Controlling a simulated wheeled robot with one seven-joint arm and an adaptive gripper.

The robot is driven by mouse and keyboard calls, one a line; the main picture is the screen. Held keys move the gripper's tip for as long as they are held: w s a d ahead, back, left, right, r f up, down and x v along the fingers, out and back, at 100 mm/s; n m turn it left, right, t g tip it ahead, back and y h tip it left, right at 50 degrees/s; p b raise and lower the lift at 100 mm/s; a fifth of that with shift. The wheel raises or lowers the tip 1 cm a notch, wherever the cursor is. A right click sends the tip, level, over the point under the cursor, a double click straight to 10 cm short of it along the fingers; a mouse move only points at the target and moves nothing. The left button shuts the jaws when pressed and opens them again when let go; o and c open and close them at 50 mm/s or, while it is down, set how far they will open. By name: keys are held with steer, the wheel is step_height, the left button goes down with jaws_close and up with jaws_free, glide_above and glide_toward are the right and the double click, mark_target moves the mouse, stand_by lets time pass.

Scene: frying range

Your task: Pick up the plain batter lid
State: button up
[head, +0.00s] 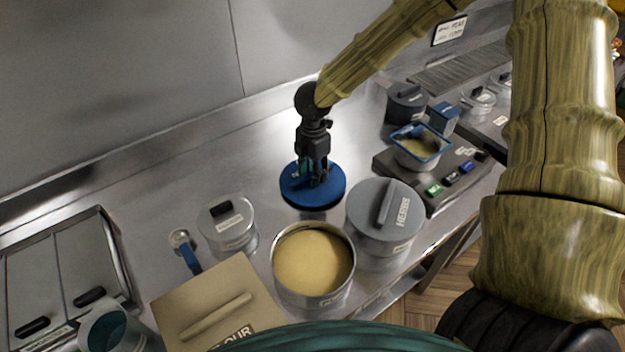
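A round blue lid (296,197), which seems to be the plain batter lid, is on or just over the steel counter behind the open pot. An open round pot (284,294) of pale yellow batter (313,262) stands in front of it; its label is only partly visible. My gripper (317,181) points down at the middle of the blue lid, with its fingers at the lid's top. The fingers hide the lid's handle, and I cannot tell whether they are closed on it.
A grey pot labelled HERBS (383,238) stands close on the right. A lidded clear container (229,232), a scoop (187,253) and a flour box (190,290) are on the left. A blue-rimmed tub (420,158) is farther right. The counter behind the lid is clear.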

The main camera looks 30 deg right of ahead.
steer(key=shift+f, duration=0.2)
stand_by(0.4)
jaws_close()
